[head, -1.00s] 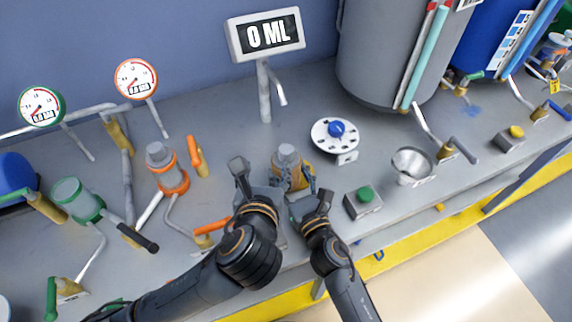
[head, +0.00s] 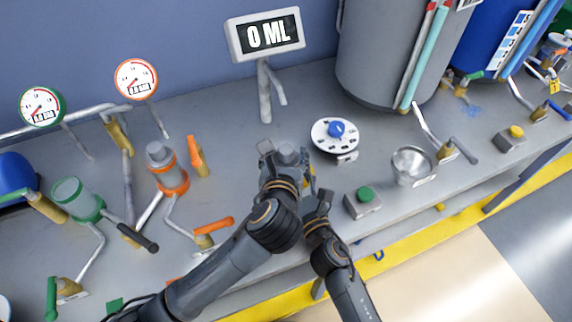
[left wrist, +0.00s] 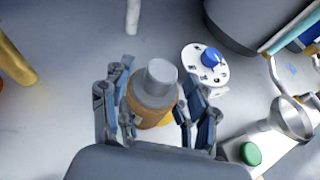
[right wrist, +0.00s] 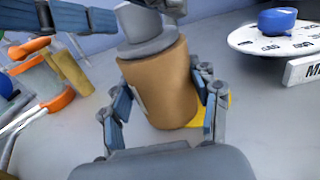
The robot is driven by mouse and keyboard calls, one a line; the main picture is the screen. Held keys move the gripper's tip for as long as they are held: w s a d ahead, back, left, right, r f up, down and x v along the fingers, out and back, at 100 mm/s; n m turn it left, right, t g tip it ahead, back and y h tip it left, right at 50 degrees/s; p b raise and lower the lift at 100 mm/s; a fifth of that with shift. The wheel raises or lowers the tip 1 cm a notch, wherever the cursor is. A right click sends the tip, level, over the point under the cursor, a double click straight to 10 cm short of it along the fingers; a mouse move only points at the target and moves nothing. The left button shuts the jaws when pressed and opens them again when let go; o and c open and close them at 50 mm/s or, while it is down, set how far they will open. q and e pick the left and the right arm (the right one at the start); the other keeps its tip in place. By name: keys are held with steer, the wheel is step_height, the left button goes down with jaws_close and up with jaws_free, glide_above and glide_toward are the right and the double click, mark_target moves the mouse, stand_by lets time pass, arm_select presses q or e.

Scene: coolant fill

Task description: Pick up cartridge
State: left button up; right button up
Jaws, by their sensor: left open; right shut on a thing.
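The cartridge (left wrist: 156,88), an orange-brown cylinder with a grey cap, stands upright on the grey bench. In the head view only its grey cap (head: 288,154) shows clearly, because my left arm covers most of its body. My right gripper (right wrist: 164,88) is shut on the cartridge body (right wrist: 160,85), with a finger on each side in the right wrist view. My left gripper (left wrist: 155,84) is open, its fingers on either side of the cartridge from above. Finger contact on that side cannot be told. Part of the left gripper also shows at the top left of the right wrist view.
A white dial with a blue knob (head: 336,129) stands right of the cartridge. A green button box (head: 364,201) and a metal funnel (head: 412,166) are further right. An orange-ringed canister (head: 167,172) and valves stand left. A display (head: 265,35) reading 0 ML stands behind.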

arm_select(q)
steer(key=shift+x, duration=1)
steer(key=shift+c, duration=0.3)
jaws_close()
step_height(320, 180, up, 10)
steer(key=shift+r, duration=0.1)
arm_select(e)
steer(key=o, duration=1.2)
steer(key=shift+o, duration=0.2)
